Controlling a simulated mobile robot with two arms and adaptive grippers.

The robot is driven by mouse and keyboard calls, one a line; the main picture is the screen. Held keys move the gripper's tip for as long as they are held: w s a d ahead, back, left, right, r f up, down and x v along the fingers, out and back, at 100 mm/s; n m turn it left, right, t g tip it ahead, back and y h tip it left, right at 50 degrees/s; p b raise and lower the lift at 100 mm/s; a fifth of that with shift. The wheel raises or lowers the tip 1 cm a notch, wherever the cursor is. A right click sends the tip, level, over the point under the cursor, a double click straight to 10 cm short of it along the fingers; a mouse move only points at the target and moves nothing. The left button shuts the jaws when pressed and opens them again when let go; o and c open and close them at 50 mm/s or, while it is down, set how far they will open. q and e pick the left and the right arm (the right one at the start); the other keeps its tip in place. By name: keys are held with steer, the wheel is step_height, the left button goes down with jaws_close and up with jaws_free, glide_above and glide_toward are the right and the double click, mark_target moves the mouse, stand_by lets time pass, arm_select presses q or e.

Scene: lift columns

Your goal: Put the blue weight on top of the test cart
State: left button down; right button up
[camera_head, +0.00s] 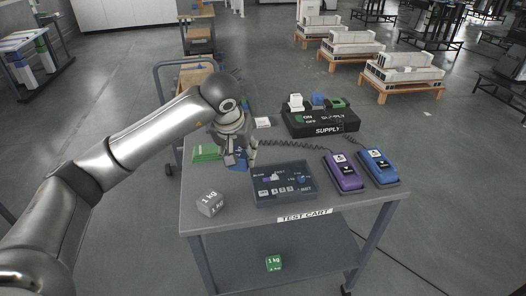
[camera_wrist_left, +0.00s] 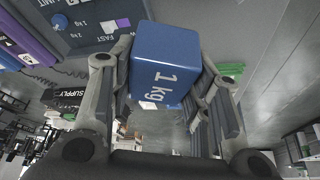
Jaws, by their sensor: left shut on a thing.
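The blue weight (camera_wrist_left: 165,62), a cube marked "1 kg", sits between the two fingers of my left gripper (camera_wrist_left: 160,85) in the left wrist view. In the head view my left gripper (camera_head: 236,150) points down over the back left of the test cart (camera_head: 240,230), shut on the blue weight (camera_head: 237,162), which is partly hidden by the fingers. I cannot tell whether the weight touches the cart top. My right gripper is not in view.
A grey 1 kg weight (camera_head: 210,203) stands at the cart's front left. A control panel (camera_head: 284,183), purple pendant (camera_head: 343,172), blue pendant (camera_head: 377,168) and black supply box (camera_head: 320,122) occupy the middle and right. A green 1 kg weight (camera_head: 273,263) is on the lower shelf.

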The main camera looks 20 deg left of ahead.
arm_select(q)
steer(key=a+f, duration=0.2)
steer(key=a, duration=0.1)
steer(key=w+a+f+p, duration=0.1)
steer(key=a+f, duration=0.2)
steer(key=a, duration=0.1)
steer(key=w+a+f+p, duration=0.1)
steer(key=a+f, duration=0.1)
steer(key=a, duration=0.2)
steer(key=shift+w+f, duration=0.15)
steer(key=shift+f, duration=0.1)
steer(key=shift+w+a+f, duration=0.1)
steer(key=shift+a+f, duration=0.45)
steer(key=shift+f, duration=0.15)
step_height(320, 180, down, 3)
steer(key=shift+a+r+p, duration=0.1)
steer(key=shift+r+p, duration=0.05)
steer(key=shift+p, duration=0.55)
steer(key=shift+w+f, duration=0.1)
steer(key=shift+f, duration=0.1)
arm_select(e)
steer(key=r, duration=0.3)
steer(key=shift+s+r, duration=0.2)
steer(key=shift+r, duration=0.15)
arm_select(q)
steer(key=shift+f, duration=0.1)
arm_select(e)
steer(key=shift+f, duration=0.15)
